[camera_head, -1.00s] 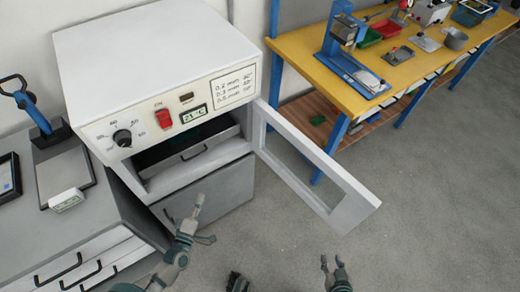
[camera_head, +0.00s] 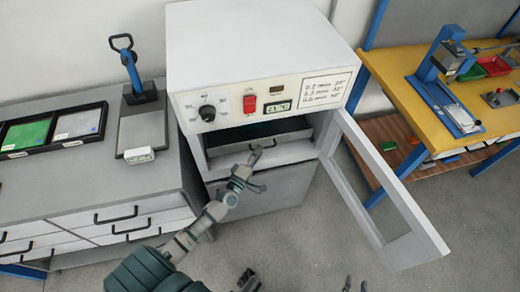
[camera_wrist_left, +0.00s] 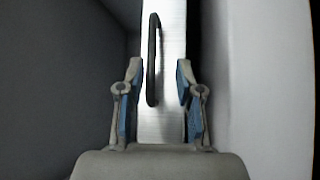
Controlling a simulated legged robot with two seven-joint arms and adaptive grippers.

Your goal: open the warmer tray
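The warmer tray (camera_head: 287,149) sits inside the white warmer's opening, its metal front facing out. In the left wrist view the tray front (camera_wrist_left: 167,120) is a bright steel strip with a dark bar handle (camera_wrist_left: 153,60). My left gripper (camera_head: 252,164) is at the opening, in front of the tray, and hides part of it. In the wrist view this gripper (camera_wrist_left: 160,75) is open, with the handle between its fingers and apart from both. My right gripper (camera_head: 355,284) shows only its separated fingertips at the bottom edge, away from the warmer.
The warmer door (camera_head: 385,190) stands open to the right of the opening. A yellow workbench (camera_head: 400,80) is at the right. The floor in front is clear.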

